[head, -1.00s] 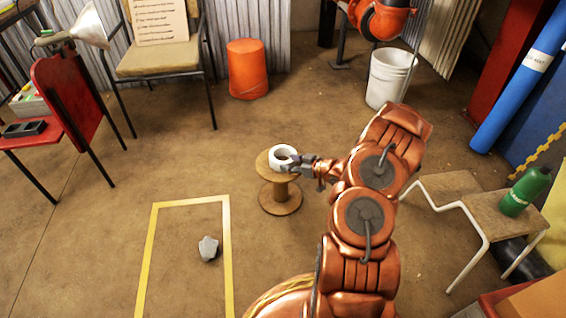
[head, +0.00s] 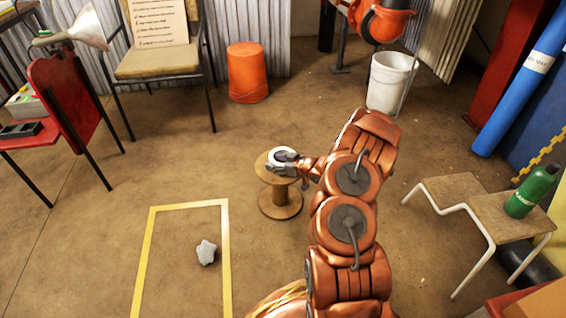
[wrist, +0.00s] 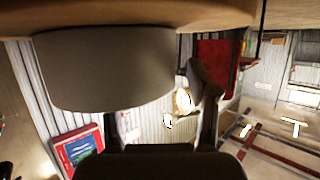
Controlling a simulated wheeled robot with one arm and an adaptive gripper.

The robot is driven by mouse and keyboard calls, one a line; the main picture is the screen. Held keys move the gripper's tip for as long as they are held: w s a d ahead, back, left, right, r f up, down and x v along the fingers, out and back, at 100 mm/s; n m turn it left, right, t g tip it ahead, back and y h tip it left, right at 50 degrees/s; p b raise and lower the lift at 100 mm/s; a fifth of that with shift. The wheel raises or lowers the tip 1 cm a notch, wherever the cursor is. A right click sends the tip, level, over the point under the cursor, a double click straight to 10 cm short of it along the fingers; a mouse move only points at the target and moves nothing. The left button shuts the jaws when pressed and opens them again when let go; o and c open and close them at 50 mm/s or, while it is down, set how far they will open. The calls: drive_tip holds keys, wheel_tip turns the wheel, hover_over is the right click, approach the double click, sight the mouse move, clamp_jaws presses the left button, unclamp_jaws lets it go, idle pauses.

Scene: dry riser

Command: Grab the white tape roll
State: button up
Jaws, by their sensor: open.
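The white tape roll (head: 284,153) lies flat on top of a wooden cable spool (head: 281,200) in the head view. My gripper (head: 281,169) is at the roll's near side, very close to it, with its fingers apart. In the wrist view the roll (wrist: 105,70) is a large, dark, shaded cylinder against the spool top (wrist: 160,12), with the scene upside down. There it sits left of the middle between my fingers (wrist: 160,122). The left finger is partly hidden near the roll's edge; I cannot tell whether they touch.
A grey star-shaped lump (head: 206,252) lies inside a yellow floor outline (head: 226,270). An orange bucket (head: 248,73) and a white bucket (head: 389,82) stand behind. A stepped stool (head: 490,215) with a green bottle (head: 531,192) is at right. Floor around the spool is clear.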

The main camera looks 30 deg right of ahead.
clamp_jaws()
idle(0.5)
